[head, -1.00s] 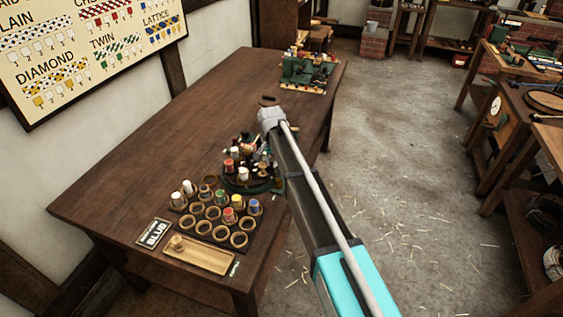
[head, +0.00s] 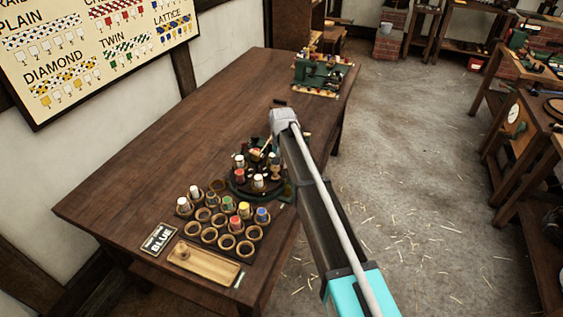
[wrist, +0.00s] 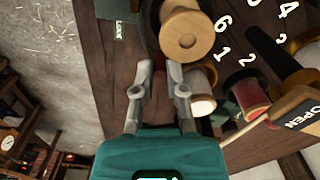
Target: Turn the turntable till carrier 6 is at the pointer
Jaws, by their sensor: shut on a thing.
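The turntable (head: 287,191) is a dark round plate on the table, carrying several bobbins. In the wrist view its dark top shows white numerals, with the 6 (wrist: 221,23) near the top, beside a large pale wooden bobbin (wrist: 187,36). A white bobbin (wrist: 203,100) and a red bobbin (wrist: 249,95) stand close to the right of the fingers. My gripper (wrist: 158,76) is shut on a small dark red peg-like part (wrist: 159,66), mostly hidden between the fingers. In the head view my arm hides the gripper. I cannot make out the pointer for certain.
A small "OPEN" sign (wrist: 304,108) is close at the right in the wrist view. A green machine (head: 320,73) stands at the far end.

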